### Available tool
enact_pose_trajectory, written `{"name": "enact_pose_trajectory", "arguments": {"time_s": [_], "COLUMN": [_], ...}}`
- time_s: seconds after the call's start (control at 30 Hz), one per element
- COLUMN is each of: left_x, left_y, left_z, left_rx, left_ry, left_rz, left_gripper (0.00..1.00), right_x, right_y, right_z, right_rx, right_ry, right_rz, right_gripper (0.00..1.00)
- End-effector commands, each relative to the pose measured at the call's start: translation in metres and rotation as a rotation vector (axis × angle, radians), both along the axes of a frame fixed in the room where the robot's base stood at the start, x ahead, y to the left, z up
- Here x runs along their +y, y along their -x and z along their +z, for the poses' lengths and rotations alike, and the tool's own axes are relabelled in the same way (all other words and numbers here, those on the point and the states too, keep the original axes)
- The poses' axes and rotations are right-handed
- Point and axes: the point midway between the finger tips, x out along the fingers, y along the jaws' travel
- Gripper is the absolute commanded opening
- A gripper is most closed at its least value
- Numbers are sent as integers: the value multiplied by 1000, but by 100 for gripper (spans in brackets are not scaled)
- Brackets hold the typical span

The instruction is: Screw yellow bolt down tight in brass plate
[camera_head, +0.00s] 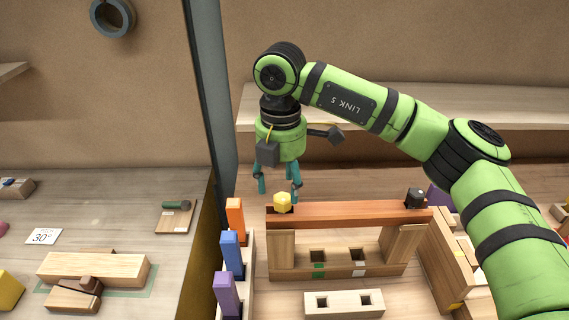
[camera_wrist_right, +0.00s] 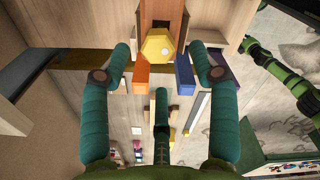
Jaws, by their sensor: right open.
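The yellow bolt (camera_head: 283,202) stands at the left end of a red-brown beam (camera_head: 345,213). In the right wrist view its hexagonal yellow head (camera_wrist_right: 158,45) is seen from above, near the top of the picture. My right gripper (camera_head: 279,190) is open and empty, its teal fingers pointing down just above and beside the bolt. In the right wrist view its fingers (camera_wrist_right: 160,72) are spread wide, and the bolt head lies beyond the gap, apart from them. I cannot make out the brass plate under the bolt. My left gripper does not show in the head view.
A black bolt-like piece (camera_head: 414,197) stands at the beam's right end. Orange (camera_head: 235,218), blue (camera_head: 230,252) and purple (camera_head: 226,293) blocks stand left of the beam. A wooden block with two holes (camera_head: 344,303) lies in front. A dark upright post (camera_head: 212,110) rises close on the left.

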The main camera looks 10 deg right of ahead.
Motion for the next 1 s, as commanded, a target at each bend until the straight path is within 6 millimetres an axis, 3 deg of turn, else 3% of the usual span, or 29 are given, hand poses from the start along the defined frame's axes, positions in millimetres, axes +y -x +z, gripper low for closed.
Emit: {"name": "enact_pose_trajectory", "arguments": {"time_s": [0.3, 0.63, 0.7, 0.8, 1.0], "left_x": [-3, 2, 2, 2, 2], "left_y": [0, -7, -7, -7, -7], "left_z": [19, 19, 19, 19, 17], "left_rx": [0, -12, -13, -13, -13], "left_ry": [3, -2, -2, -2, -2], "left_rz": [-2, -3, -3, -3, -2], "left_gripper": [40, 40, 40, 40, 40], "right_x": [-1, -1, -1, 0, 0], "right_y": [0, 0, 0, 0, 1], "right_z": [-36, -41, -41, -41, -42], "right_rx": [2, 0, 0, 0, 1], "right_ry": [1, 0, 0, 0, 0], "right_rz": [0, 1, 1, 1, -20], "right_gripper": [61, 61, 33, 0, 0]}}
